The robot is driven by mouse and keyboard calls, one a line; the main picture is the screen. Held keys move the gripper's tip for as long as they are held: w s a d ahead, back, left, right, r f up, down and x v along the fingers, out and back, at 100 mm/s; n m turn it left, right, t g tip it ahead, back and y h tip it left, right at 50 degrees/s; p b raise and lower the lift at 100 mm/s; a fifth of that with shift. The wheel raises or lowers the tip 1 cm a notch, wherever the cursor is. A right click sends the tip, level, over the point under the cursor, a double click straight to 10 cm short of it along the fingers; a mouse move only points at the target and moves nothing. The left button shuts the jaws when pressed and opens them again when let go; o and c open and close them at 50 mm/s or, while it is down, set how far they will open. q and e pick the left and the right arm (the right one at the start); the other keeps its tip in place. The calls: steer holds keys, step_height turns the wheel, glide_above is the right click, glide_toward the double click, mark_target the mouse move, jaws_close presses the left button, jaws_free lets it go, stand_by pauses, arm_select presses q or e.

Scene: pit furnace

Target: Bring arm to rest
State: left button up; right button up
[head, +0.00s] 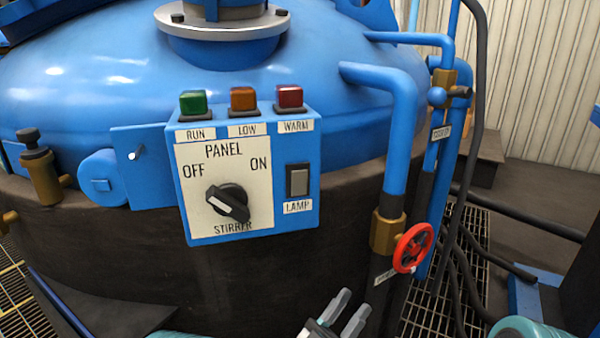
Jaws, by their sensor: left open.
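My left gripper (353,301) shows at the bottom middle of the head view. Its two grey fingers point up and are apart, with nothing between them. It is below and to the right of the blue control panel (309,222), clear of it in the picture. The panel has a black stirrer knob (233,199) whose white mark lies on the left, OFF side. A grey lamp switch (298,180) is at the panel's right. My right gripper is not in view.
Green (193,102), orange (243,100) and red (290,98) lamps top the panel. The blue vessel (90,75) stands behind. A red valve wheel (412,248) on a blue pipe (400,140) is right of my left gripper. Dark hoses (457,260) run farther right.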

arm_select(q)
steer(key=w+a+n+g+y+p, duration=0.1)
steer(key=w+a+n+y+p, duration=0.35)
steer(key=a+y+p, duration=0.4)
steer(key=s+a+f+n+g+y+p, duration=0.25)
steer(key=s+a+g+y+p, duration=0.3)
steer(key=p, duration=0.65)
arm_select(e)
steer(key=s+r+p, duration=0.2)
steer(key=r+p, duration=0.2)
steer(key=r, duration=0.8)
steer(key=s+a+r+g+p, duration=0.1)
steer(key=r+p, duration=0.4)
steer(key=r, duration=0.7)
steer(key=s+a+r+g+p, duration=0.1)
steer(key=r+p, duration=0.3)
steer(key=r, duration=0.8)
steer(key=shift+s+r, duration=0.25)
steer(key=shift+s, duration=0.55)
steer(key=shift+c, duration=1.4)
arm_select(q)
steer(key=s+a+r+n+g+y, duration=0.1)
steer(key=s+a+g, duration=0.3)
steer(key=s, duration=0.7)
steer(key=s+a+r+n+g+y, duration=0.1)
steer(key=s+a+r+n+g, duration=0.2)
steer(key=s, duration=0.8)
steer(key=shift+a+r+g+y, duration=0.3)
steer(key=shift+a+r+g, duration=0.4)
steer(key=shift+a+g, duration=0.4)
